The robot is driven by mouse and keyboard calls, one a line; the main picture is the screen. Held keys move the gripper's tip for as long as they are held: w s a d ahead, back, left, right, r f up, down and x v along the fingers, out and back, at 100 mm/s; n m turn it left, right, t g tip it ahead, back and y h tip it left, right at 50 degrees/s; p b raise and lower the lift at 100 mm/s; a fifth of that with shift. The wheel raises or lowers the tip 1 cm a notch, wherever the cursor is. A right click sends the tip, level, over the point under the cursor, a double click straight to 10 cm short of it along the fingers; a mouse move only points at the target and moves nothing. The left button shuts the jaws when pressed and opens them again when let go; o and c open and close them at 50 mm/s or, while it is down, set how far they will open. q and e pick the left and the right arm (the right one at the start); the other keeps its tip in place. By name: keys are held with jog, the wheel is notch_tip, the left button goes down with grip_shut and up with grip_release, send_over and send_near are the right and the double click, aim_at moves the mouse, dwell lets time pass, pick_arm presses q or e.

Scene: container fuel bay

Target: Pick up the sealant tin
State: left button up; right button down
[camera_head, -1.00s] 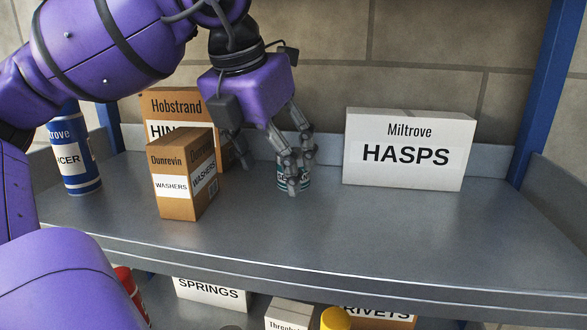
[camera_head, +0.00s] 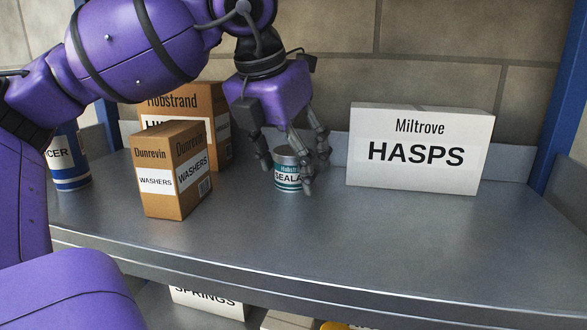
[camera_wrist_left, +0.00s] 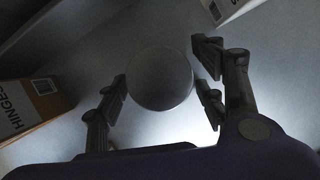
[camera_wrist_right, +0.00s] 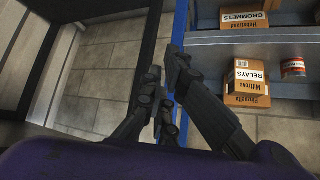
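The sealant tin (camera_head: 287,180), small and round with a white and teal label, stands upright on the shelf (camera_head: 330,235). My left gripper (camera_head: 288,175) is open around it from above, with fingers on both sides. In the left wrist view the tin's dark round top (camera_wrist_left: 160,78) lies between the fingers (camera_wrist_left: 162,90), with a gap at the right fingers; contact on the left is hard to tell. My right gripper (camera_wrist_right: 166,75) appears shut and empty in the right wrist view, away from the tin.
The washers box (camera_head: 160,205) and Hobstrand box (camera_head: 222,135) stand left of the tin. The white hasps box (camera_head: 420,150) stands to its right. A blue can (camera_head: 70,170) is at far left. The shelf front is clear. Boxes sit on the shelf (camera_wrist_right: 290,50) beside my right gripper.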

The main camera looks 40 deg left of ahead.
pick_arm(q)
jog(key=c, duration=1.1)
pick_arm(e)
jog(key=shift+s+d+f, duration=0.3)
jog(key=shift+s+f, duration=0.15)
jog(key=shift+s, duration=0.35)
